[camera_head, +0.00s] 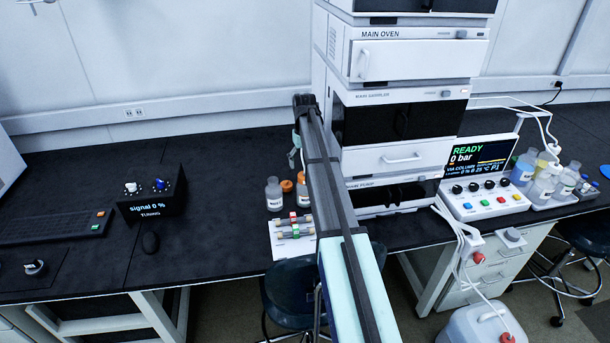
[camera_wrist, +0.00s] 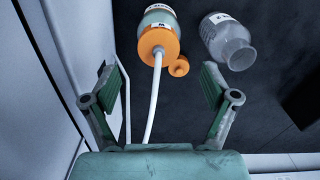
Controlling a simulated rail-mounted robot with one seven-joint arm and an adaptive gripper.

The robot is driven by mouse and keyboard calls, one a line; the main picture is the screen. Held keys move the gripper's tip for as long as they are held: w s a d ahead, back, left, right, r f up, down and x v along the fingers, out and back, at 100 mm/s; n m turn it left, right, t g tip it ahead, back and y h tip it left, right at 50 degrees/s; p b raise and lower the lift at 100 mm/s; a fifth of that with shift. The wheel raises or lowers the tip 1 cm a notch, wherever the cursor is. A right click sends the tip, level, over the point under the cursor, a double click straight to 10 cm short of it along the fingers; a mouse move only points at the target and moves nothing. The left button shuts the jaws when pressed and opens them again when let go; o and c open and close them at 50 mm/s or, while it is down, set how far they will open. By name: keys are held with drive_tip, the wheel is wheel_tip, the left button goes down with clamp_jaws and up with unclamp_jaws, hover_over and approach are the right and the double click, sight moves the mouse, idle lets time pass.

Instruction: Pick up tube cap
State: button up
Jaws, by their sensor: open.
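An orange cap (camera_wrist: 158,44) with a white tube (camera_wrist: 154,95) running from it sits on a labelled bottle (camera_wrist: 157,18) at the top of the wrist view. A smaller plain orange cap (camera_wrist: 179,67) is beside it, with no tube visible. The labelled bottle also shows in the head view (camera_head: 303,197), partly hidden by my arm. The small cap (camera_head: 287,186) shows to its left. My gripper (camera_wrist: 160,80) is open with green pads apart and nothing gripped. The tube passes between the fingers in the picture. In the head view my gripper is mostly hidden.
An uncapped clear bottle (camera_wrist: 228,40) stands right of the caps in the wrist view. In the head view, a white card with small cylinders (camera_head: 280,245) lies in front of the bottles. The instrument stack (camera_head: 350,155) rises closely to the right.

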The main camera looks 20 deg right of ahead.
sight(304, 172)
drive_tip(key=shift+d+f+p, duration=0.1)
drive_tip(key=shift+f+p, duration=1.05)
drive_tip(key=shift+f, duration=1.9)
drive_tip(key=c, duration=1.3)
